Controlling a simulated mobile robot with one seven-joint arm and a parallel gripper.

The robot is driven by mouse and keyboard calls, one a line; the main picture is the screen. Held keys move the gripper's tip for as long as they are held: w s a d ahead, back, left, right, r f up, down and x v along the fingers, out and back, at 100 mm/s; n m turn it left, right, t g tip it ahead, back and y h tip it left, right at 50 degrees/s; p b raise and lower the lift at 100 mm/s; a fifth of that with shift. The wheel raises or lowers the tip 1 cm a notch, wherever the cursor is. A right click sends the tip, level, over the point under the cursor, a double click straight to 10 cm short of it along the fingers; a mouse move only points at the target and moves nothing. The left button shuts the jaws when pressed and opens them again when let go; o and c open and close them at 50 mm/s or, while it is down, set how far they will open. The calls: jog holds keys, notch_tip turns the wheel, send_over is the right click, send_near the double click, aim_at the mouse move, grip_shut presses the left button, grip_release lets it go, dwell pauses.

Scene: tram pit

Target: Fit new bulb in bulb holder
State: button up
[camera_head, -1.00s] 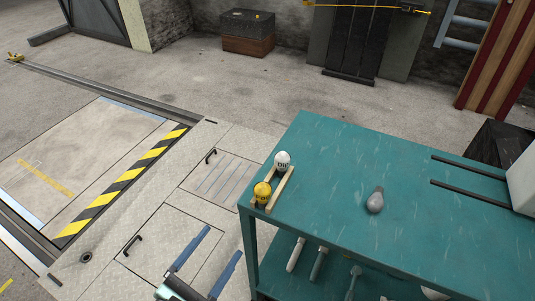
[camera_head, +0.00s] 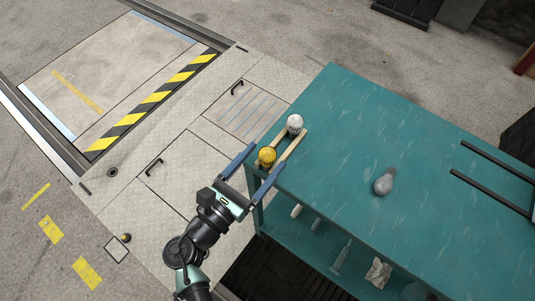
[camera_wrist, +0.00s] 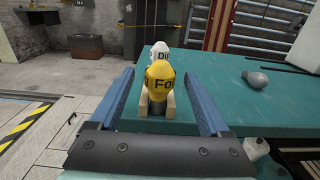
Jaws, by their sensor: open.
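A yellow bulb (camera_head: 267,156) and a white bulb (camera_head: 295,123) stand in a small wooden rack (camera_head: 292,147) at the left corner of the teal bench. In the wrist view the yellow bulb (camera_wrist: 164,84) reads "Fo" and hides part of the white bulb (camera_wrist: 160,49), which reads "Di". A grey bulb (camera_head: 384,183) lies on its side on the bench top. My gripper (camera_head: 268,157) is open and empty, its blue fingers pointing toward the rack. In the wrist view the yellow bulb appears between the fingers; contact is not visible. I see no bulb holder that I can identify.
The teal bench (camera_head: 345,180) has clear top around the grey bulb, with dark rails (camera_head: 490,190) at right. Its lower shelf (camera_head: 310,250) holds several tools. Floor hatches (camera_head: 190,170) and a yellow-black striped edge (camera_head: 150,105) lie to the left.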

aim_at(273, 149)
jog(key=x, duration=0.5)
jog(key=shift+w+d, duration=0.15)
jog(key=shift+w, duration=0.05)
grip_shut()
